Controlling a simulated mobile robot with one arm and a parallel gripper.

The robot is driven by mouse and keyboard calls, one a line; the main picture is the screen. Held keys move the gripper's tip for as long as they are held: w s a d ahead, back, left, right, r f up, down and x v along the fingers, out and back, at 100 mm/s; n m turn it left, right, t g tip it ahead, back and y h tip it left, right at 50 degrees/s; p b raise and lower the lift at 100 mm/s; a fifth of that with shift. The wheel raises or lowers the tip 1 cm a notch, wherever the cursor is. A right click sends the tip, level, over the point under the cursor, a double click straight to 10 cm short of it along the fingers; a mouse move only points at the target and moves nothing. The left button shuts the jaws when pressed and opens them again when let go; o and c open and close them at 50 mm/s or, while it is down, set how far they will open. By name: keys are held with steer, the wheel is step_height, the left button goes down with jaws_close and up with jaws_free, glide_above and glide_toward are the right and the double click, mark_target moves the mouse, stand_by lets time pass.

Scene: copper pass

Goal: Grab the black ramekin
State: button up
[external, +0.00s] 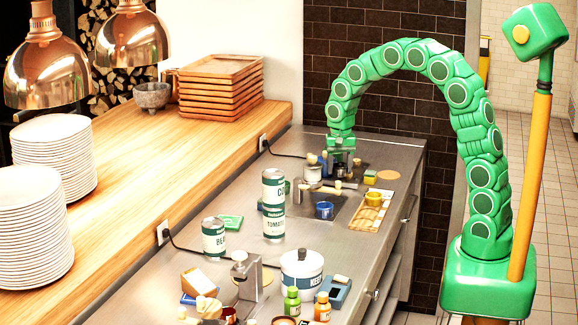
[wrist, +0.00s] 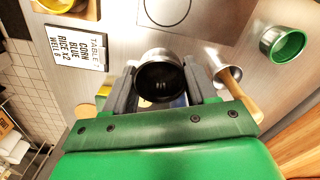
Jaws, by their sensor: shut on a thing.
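The black ramekin (wrist: 160,78) shows in the wrist view as a small round dish with a dark inside and a lighter rim. My gripper (wrist: 160,88) has its two grey fingers on either side of it, shut on it. In the external view my gripper (external: 341,146) is low over the far end of the steel counter. There the ramekin is too small and hidden among other items to make out. I cannot tell whether it still touches the counter.
In the wrist view a metal pan with a wooden handle (wrist: 242,98) lies close right of the fingers. A green cup (wrist: 283,42) stands further right, a printed card (wrist: 77,50) left. Stacked cans (external: 273,205) and a white pot (external: 301,272) crowd the nearer counter.

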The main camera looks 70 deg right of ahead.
steer(key=s+a+r, duration=0.3)
steer(key=s+r, duration=0.3)
steer(key=s, duration=0.4)
